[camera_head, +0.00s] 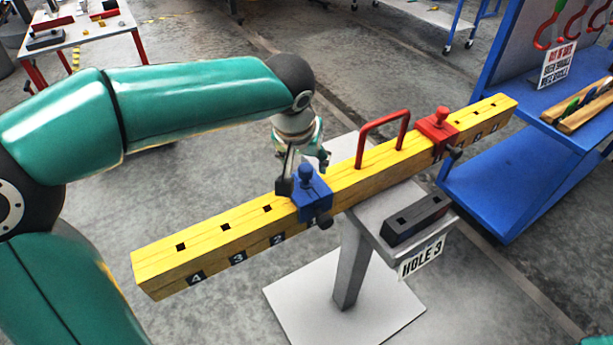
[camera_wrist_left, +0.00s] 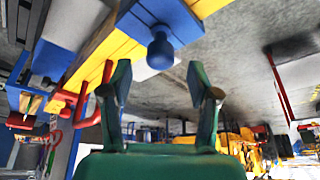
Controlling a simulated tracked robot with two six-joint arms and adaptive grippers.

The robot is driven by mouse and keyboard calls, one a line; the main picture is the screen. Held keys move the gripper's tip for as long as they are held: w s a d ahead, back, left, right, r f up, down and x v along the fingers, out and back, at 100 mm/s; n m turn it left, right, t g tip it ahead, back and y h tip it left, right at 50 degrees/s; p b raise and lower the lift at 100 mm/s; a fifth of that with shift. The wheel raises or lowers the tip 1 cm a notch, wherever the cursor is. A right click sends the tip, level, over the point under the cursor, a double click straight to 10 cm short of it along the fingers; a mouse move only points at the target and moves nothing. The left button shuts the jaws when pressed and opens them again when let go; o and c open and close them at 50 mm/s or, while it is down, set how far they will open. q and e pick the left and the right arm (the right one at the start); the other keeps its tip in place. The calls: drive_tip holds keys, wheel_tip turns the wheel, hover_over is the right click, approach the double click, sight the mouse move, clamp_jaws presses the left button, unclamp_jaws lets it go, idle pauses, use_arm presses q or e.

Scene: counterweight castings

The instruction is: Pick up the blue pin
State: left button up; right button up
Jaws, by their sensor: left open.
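The blue pin (camera_head: 306,173) has a round knob and stands upright in the top of the blue slider block (camera_head: 314,200). This block sits on the yellow beam (camera_head: 215,238) near the number 1. My left gripper (camera_head: 304,170) is open, with its fingers near the pin's two sides in the head view. In the left wrist view the pin's knob (camera_wrist_left: 160,50) shows in line with the gap between my open fingertips (camera_wrist_left: 159,75). I cannot tell whether either finger touches it.
The beam rests on a grey stand (camera_head: 350,265) with a "HOLE 3" sign (camera_head: 421,259) and a black holed block (camera_head: 416,218). A red handle (camera_head: 382,130) and a red slider block (camera_head: 438,132) stand on the beam. A blue shelf cart (camera_head: 520,190) is at right.

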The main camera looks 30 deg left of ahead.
sight(305, 167)
use_arm(q)
drive_tip(key=x, duration=0.3)
drive_tip(key=shift+f, duration=0.3)
clamp_jaws()
